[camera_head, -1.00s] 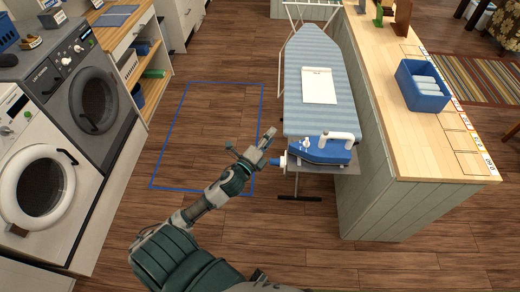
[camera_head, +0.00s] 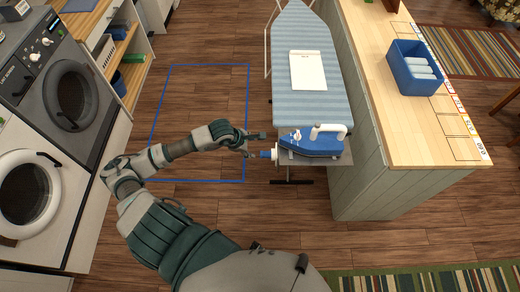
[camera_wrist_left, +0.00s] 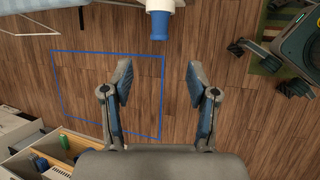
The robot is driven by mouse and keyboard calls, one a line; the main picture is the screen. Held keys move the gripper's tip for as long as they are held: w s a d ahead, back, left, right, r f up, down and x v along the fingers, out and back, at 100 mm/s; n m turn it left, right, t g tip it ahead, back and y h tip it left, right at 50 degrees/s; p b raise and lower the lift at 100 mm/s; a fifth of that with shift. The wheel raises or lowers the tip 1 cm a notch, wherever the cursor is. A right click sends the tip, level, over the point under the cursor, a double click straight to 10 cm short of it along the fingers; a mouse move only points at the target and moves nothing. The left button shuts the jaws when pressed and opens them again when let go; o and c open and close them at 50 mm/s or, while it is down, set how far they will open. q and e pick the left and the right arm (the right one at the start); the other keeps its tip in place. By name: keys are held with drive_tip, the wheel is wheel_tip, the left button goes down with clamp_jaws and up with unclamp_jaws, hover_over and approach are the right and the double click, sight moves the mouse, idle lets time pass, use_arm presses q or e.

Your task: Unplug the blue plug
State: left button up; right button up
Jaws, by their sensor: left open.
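The blue plug (camera_head: 265,154) sticks out to the left from a white collar by the blue-and-white iron (camera_head: 312,143) at the near end of the ironing board. My left gripper (camera_head: 256,145) is open and empty, just left of the plug and facing it. In the left wrist view the blue plug (camera_wrist_left: 159,26) hangs from its white base at the top edge. It lies beyond the open fingertips (camera_wrist_left: 159,64), roughly centred between them, with a visible gap.
The striped ironing board (camera_head: 308,104) carries a white sheet (camera_head: 308,70). A wooden counter (camera_head: 440,130) with a blue bin (camera_head: 417,85) stands to the right. Washing machines (camera_head: 30,185) line the left. The floor inside the blue outline (camera_head: 200,95) is clear.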

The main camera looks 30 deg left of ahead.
sight(265, 154)
use_arm(q)
drive_tip(key=x, duration=1.5)
drive_tip(key=shift+w+d+f, duration=0.1)
drive_tip(key=shift+w, duration=0.15)
drive_tip(key=shift+c, duration=0.3)
clamp_jaws()
